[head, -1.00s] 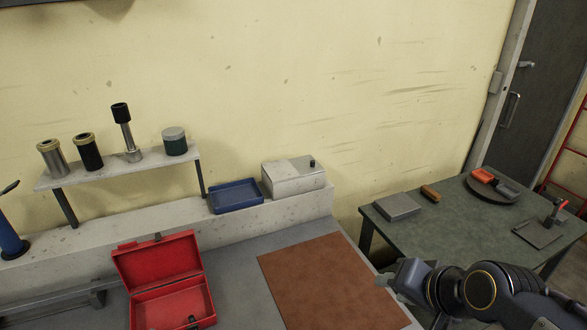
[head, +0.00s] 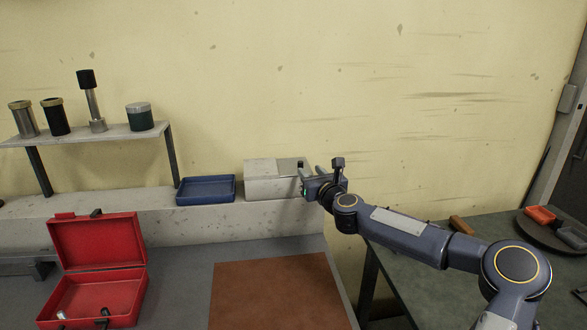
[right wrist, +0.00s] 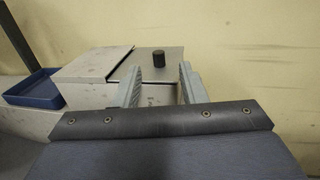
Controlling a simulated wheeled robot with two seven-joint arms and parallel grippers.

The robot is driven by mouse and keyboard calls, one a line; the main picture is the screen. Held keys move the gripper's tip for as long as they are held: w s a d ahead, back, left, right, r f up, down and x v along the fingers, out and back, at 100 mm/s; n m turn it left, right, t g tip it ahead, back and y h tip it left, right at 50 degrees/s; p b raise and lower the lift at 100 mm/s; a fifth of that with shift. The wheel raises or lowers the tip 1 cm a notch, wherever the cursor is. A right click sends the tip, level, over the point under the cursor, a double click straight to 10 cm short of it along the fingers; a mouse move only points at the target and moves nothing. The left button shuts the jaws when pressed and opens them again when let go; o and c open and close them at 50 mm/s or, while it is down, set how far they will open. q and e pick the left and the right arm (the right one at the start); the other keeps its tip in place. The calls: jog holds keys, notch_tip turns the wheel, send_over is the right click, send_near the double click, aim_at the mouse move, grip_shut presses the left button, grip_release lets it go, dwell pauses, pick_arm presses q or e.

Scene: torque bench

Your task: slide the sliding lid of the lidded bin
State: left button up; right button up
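The lidded bin (head: 262,189) is a pale, scuffed box on the ledge against the wall. In the right wrist view its grey lid panel (right wrist: 137,72) lies beside a paler top panel and carries a short black knob (right wrist: 159,58). My right gripper (head: 311,176) is at the right end of the bin. In the right wrist view the right gripper (right wrist: 160,76) is open, its fingers on either side of the knob's line, with nothing held. The knob shows between the fingertips, and I cannot tell if they touch it. My left gripper is not in view.
A blue tray (head: 206,190) sits just left of the bin. A raised shelf (head: 90,141) with several cylinders stands further left. An open red toolbox (head: 97,244) and a brown mat (head: 275,290) are on the bench. A dark side table (head: 405,297) is at right.

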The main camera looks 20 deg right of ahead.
aim_at(302, 163)
jog(key=w+p, duration=0.1)
jog(key=w, duration=0.4)
jog(key=shift+w+d+r+p, duration=0.1)
jog(key=shift+w+p, duration=0.05)
jog(key=shift+p, duration=0.2)
jog(key=shift+w, duration=0.6)
grip_shut()
